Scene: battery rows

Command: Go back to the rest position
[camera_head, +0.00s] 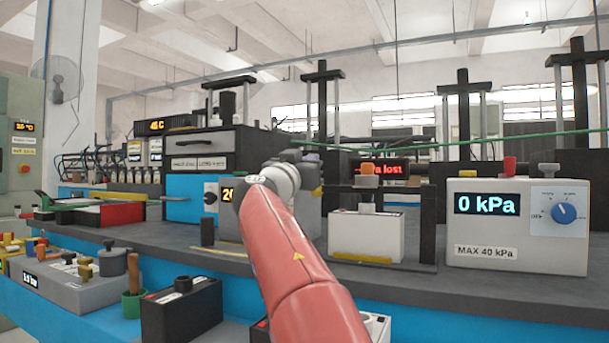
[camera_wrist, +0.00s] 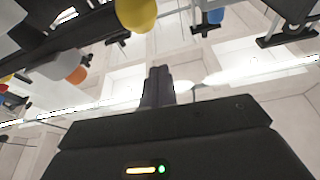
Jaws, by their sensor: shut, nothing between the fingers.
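My gripper (camera_wrist: 158,72) shows in the wrist view with its two dark fingers together and nothing between them. It points up toward the pale ceiling and the bright strip windows. In the head view my red arm reaches up from the bottom centre to a grey wrist in front of the bench, and the gripper itself is hidden or too small to tell there. A yellow round knob (camera_wrist: 137,12) and an orange knob (camera_wrist: 76,75) show near the gripper in the wrist view, apart from the fingers.
A white pressure box (camera_head: 519,225) reading 0 kPa stands at the right of the grey bench. A white block with a black frame (camera_head: 367,235) stands right of my arm.

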